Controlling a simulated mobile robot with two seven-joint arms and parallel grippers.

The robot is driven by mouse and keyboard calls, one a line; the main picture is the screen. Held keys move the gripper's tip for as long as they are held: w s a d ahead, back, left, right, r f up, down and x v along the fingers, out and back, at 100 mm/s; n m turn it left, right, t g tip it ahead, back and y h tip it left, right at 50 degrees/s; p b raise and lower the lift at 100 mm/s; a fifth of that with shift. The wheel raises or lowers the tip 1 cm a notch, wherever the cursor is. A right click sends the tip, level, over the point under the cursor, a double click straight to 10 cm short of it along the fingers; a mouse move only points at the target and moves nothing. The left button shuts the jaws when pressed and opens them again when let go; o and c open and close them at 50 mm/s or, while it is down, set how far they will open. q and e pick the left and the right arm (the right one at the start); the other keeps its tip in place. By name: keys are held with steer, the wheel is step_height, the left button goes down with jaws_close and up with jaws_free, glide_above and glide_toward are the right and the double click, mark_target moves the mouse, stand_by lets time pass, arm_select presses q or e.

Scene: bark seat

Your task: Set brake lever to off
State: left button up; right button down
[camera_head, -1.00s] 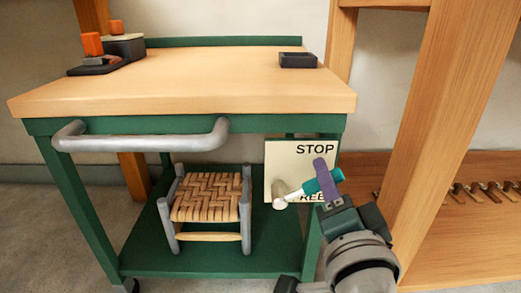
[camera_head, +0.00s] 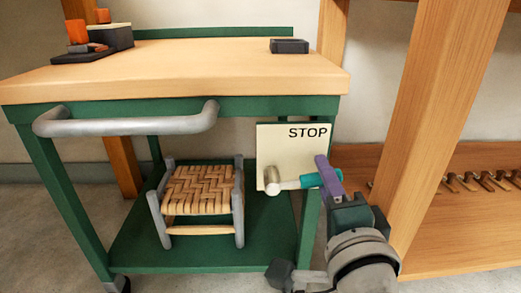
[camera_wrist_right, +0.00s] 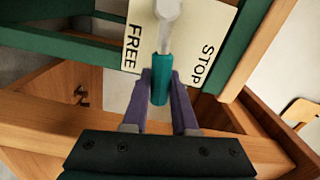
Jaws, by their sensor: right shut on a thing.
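The brake lever (camera_head: 289,185) has a pale metal shaft and a teal grip. It pivots on a round hub on a cream plate (camera_head: 268,140) at the cart's right side. In the head view it points right, nearly level. STOP is printed at the plate's top; the lower lettering is hidden there. In the wrist view the lever (camera_wrist_right: 166,38) lies between the words FREE and STOP, and its teal grip is between the purple fingers. My right gripper (camera_head: 328,176) is shut on that grip; it also shows in the wrist view (camera_wrist_right: 160,76). My left gripper is out of view.
The green cart has a wooden top (camera_head: 180,66) and a grey push handle (camera_head: 125,125). A woven stool (camera_head: 200,195) stands on its lower shelf. A small dark tray (camera_head: 290,46) sits on top. A wooden post (camera_head: 440,120) stands close right of my right arm.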

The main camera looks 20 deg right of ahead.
steer(key=shift+f, duration=0.15)
steer(key=c, duration=0.7)
jaws_free()
steer(key=shift+s+a, duration=0.1)
steer(key=shift+s, duration=0.2)
steer(key=p+v, duration=0.3)
steer(key=v, duration=0.6)
steer(key=shift+s, duration=0.25)
steer(key=shift+r, duration=0.25)
